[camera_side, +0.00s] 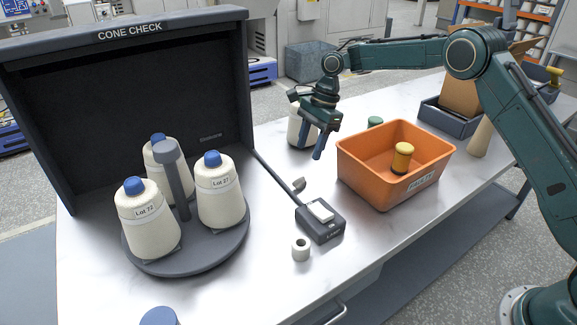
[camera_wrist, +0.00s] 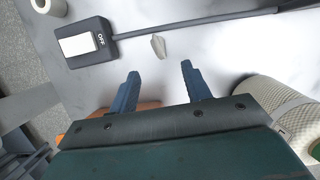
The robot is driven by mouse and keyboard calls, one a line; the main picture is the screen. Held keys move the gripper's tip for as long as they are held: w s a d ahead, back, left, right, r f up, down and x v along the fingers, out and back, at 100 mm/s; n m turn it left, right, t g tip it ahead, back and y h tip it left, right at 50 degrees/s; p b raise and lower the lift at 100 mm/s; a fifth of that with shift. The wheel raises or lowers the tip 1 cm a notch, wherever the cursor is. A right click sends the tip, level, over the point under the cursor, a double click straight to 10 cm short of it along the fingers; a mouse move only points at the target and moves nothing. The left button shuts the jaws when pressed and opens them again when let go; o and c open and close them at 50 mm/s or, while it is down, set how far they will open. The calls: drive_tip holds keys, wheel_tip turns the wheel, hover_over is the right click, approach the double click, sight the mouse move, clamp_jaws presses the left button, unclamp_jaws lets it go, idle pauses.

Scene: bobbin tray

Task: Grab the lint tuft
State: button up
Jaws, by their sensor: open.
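The lint tuft (camera_side: 299,184) is a small grey-beige scrap lying on the white table, close to the black cable and behind the switch box. In the wrist view the tuft (camera_wrist: 158,46) lies ahead of my fingers, roughly between their lines and apart from both. My gripper (camera_side: 318,148) is above the table, behind and to the right of the tuft. In the wrist view my gripper (camera_wrist: 158,75) has its two blue fingers spread wide with nothing between them.
A black switch box (camera_side: 320,222) with a cable stands near the tuft, with a small white roll (camera_side: 300,249) in front. An orange bin (camera_side: 385,190) holding a yellow bobbin is on the right. A cone (camera_side: 302,128) stands behind my gripper. The cone check booth (camera_side: 250,110) is left.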

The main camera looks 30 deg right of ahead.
hover_over(301, 177)
drive_tip(key=d, duration=0.2)
drive_tip(key=shift+d+x, duration=0.2)
drive_tip(key=shift+x, duration=0.9)
drive_tip(key=shift+d+x, duration=0.2)
drive_tip(key=shift+x, duration=0.9)
drive_tip(key=shift+w+f, duration=0.1)
drive_tip(key=shift+f, duration=0.15)
drive_tip(key=shift+x, duration=2.5)
drive_tip(key=shift+a, duration=0.1)
drive_tip(key=shift+c, duration=0.2)
clamp_jaws()
